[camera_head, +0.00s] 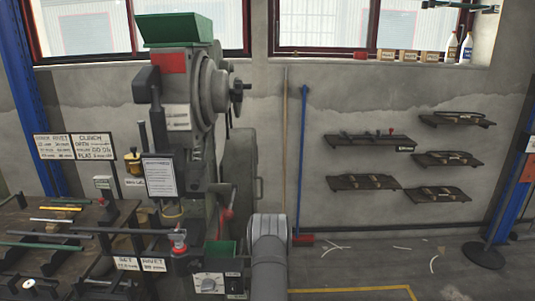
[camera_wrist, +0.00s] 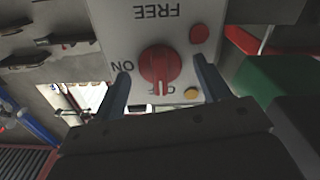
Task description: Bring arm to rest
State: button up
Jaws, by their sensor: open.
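My gripper (camera_wrist: 160,66) shows in the wrist view as two blue-grey fingers set wide apart, with nothing held between them. Behind and between the fingers is a red rotary knob (camera_wrist: 159,63) on a white panel (camera_wrist: 118,20), which appears upside down. The panel reads "FREE" and "ON"; lettering under the knob is partly covered and looks like "OFF". The knob's pale mark points down in the picture. The fingers stand either side of the knob; I cannot tell how near they are to the panel. In the head view my grey arm link rises at bottom centre; the gripper is hidden there.
A red button (camera_wrist: 199,34) and a yellow one (camera_wrist: 191,94) are on the panel. The large press (camera_head: 188,100) with a green hopper (camera_head: 175,29) stands left of my arm. A cluttered bench (camera_head: 60,222) is further left.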

jog(key=shift+m, duration=0.7)
jog(key=o, duration=0.7)
jog(key=s+r+m+g, duration=0.1)
jog(key=s+r+g, duration=0.3)
jog(key=s, duration=0.7)
jog(key=x, duration=1)
jog(key=shift+a+f, duration=0.15)
jog(key=shift+a, duration=0.05)
jog(key=shift+s, duration=0.15)
